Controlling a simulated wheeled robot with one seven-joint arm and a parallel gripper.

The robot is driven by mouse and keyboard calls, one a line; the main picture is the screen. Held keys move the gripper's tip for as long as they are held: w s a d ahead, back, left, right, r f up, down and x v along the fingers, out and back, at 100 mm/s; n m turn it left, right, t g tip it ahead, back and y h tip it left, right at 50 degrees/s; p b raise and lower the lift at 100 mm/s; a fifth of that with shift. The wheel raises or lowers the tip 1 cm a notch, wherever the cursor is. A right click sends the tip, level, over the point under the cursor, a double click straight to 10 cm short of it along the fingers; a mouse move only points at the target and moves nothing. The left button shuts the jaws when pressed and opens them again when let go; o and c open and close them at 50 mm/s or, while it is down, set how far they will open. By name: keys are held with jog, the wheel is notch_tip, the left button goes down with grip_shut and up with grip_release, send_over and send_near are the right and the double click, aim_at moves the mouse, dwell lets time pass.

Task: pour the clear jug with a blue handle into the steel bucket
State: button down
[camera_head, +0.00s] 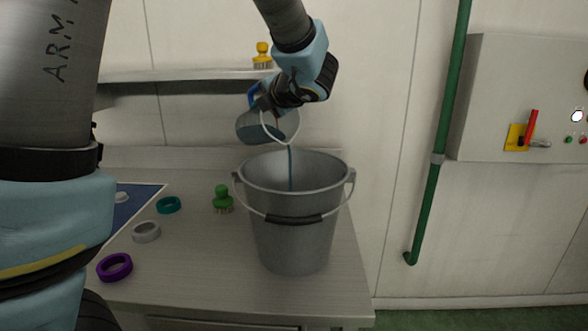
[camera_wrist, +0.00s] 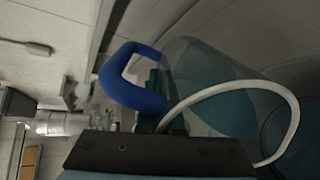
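The clear jug (camera_head: 252,128) with a blue handle is tilted on its side above the steel bucket (camera_head: 292,234). A thin bluish stream falls from its pale rim into the bucket. My gripper (camera_head: 264,103) is at the handle side of the jug, behind and above the bucket. In the wrist view the blue handle (camera_wrist: 130,78) and the clear body (camera_wrist: 205,80) fill the middle, with the gripper's dark edge below. The gripper looks shut on the handle; its fingertips are mostly hidden. The bucket stands upright on the table, its carrying handle hanging down in front.
The table (camera_head: 200,275) holds a green brush (camera_head: 222,199), a teal ring (camera_head: 168,204), a grey ring (camera_head: 146,231), a purple ring (camera_head: 115,267) and a blue mat (camera_head: 128,212). A yellow brush (camera_head: 263,55) stands on the shelf behind. A green pipe (camera_head: 436,150) and a control panel are right.

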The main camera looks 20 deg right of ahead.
jog(key=shift+s+t+b, duration=0.1)
jog(key=shift+t+b, duration=0.2)
jog(key=shift+b, duration=0.65)
jog(key=shift+s+d+f+t+b, duration=0.15)
jog(key=shift+s+t+b, duration=0.25)
jog(key=shift+s+b, duration=0.25)
jog(key=shift+s+d+r+t+b, duration=0.15)
jog(key=shift+s+t+b, duration=0.25)
jog(key=shift+s+b, duration=0.25)
dwell(2.2)
jog(key=shift+s+d+f+t+y+b, duration=0.1)
jog(key=shift+s+f+t+y+b, duration=0.2)
jog(key=shift+b, duration=0.5)
dwell(0.6)
jog(key=shift+r, duration=0.2)
